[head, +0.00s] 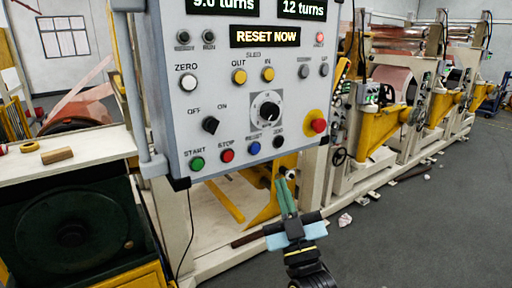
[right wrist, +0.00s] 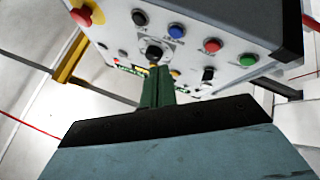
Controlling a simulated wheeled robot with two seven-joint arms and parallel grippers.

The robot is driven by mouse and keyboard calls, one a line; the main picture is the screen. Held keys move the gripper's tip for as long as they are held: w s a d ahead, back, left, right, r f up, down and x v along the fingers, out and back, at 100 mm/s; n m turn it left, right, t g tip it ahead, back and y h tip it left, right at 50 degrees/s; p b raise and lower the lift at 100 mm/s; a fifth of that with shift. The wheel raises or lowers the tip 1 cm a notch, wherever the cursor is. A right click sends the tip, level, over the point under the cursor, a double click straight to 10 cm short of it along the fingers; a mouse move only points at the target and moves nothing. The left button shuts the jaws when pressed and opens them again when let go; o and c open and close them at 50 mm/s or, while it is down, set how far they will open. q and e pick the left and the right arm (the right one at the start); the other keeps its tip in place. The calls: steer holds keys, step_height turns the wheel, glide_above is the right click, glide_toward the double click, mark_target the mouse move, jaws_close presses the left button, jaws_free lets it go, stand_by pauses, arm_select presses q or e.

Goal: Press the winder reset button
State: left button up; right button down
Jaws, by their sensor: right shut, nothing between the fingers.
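The grey control panel (head: 175,120) fills the upper middle of the head view. Its blue button (head: 254,148), labelled RESET, sits in the bottom row between the red STOP button (head: 227,155) and a black button (head: 279,142). The panel's display (head: 265,37) reads RESET NOW. My right gripper (head: 284,182) has its green fingers shut and empty, pointing up, below and right of the blue button and apart from it. In the right wrist view the panel appears upside down, with the blue button (right wrist: 176,31) above the fingertips (right wrist: 157,70). My left gripper is out of view.
A green START button (head: 197,163) is at the panel's lower left. A red mushroom button on yellow (head: 318,125) is at its lower right. A bench (head: 75,150) with a wooden block (head: 57,155) stands left. Machines line the right; grey floor (head: 400,240) is mostly clear.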

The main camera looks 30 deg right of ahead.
mark_target(255, 149)
steer(key=shift+t+h, duration=0.4)
steer(key=shift+h, duration=0.4)
steer(key=r, duration=0.1)
steer(key=s+r, duration=0.1)
steer(key=r, duration=0.2)
steer(key=shift+s+d, duration=0.3)
steer(key=shift+s, duration=0.1)
steer(key=shift+w+a+b, duration=0.2)
steer(key=shift+w+b, duration=0.25)
steer(key=shift+w, duration=1.75)
steer(key=shift+w+a+b, duration=0.15)
steer(key=shift+w+b, duration=0.3)
steer(key=shift+w, duration=1.75)
steer(key=shift+w, duration=0.15)
steer(key=shift+w, duration=0.3)
